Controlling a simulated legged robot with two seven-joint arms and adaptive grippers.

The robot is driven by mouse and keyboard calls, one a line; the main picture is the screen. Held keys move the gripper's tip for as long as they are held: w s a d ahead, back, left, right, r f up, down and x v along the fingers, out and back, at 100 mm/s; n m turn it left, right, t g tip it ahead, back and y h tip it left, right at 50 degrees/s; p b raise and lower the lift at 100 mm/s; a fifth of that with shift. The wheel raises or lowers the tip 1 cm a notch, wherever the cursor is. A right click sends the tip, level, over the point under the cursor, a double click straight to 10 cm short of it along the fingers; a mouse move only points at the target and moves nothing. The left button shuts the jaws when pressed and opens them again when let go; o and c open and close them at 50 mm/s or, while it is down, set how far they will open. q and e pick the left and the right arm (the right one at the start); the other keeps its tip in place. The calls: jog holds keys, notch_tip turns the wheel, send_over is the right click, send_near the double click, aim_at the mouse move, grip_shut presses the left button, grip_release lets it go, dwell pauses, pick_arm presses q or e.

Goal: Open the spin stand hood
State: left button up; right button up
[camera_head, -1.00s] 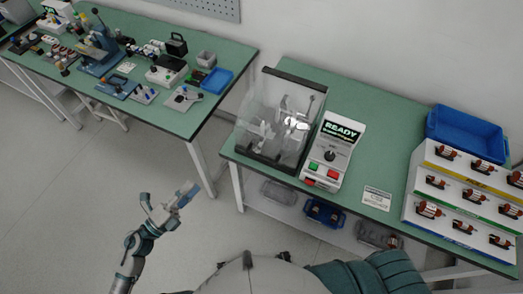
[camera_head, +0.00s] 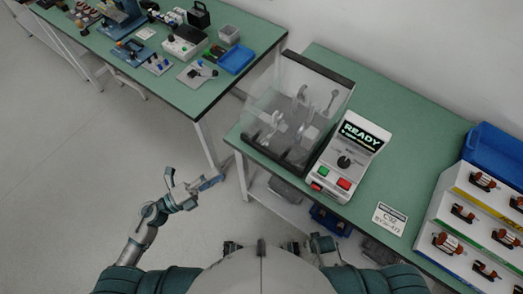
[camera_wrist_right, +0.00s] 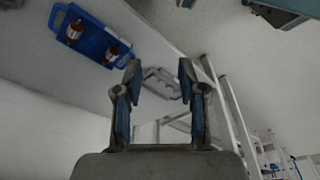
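The spin stand hood (camera_head: 268,114) is a clear box with dark edge bars on the right-hand green table in the head view. It appears to be down over the grey spin stand fixtures (camera_head: 299,128). A control box (camera_head: 345,160) with a READY screen, a dark knob and green and red buttons stands just right of it. My left gripper (camera_head: 191,181) is open and empty over the floor, left of and apart from the hood. My right gripper (camera_wrist_right: 159,76) is open and empty in the right wrist view. The hood is not clearly visible in that view.
A rack of rotors (camera_head: 470,225) and a blue bin (camera_head: 494,152) stand at the table's right. A label card (camera_head: 390,219) lies before them. Another green table (camera_head: 205,98) with tools is at upper left. The wrist view shows a blue tray (camera_wrist_right: 91,37).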

pick_arm(q)
notch_tip(320, 180, down, 3)
jog(key=d+b, duration=0.2)
pick_arm(e)
notch_tip(320, 180, up, 8)
pick_arm(q)
jog(key=p, duration=0.3)
send_near(267, 151)
jog(key=f+x, duration=0.1)
jog(key=x, duration=0.8)
jog(key=shift+w+r, duration=0.2)
jog(key=shift+r, duration=0.05)
jog(key=shift+w+a, duration=0.15)
jog(key=shift+a, duration=0.3)
jog(key=shift+d, duration=0.25)
jog(key=shift+d+f, duration=0.1)
jog(key=shift+d, duration=0.25)
jog(key=c, duration=0.5)
jog(key=shift+d, duration=0.3)
grip_shut()
pick_arm(e)
notch_tip(267, 151, down, 10)
jog(key=d, duration=0.1)
jog(key=shift+s+r, duration=0.15)
jog(key=shift+s, duration=0.1)
pick_arm(q)
jog(key=shift+a, duration=0.1)
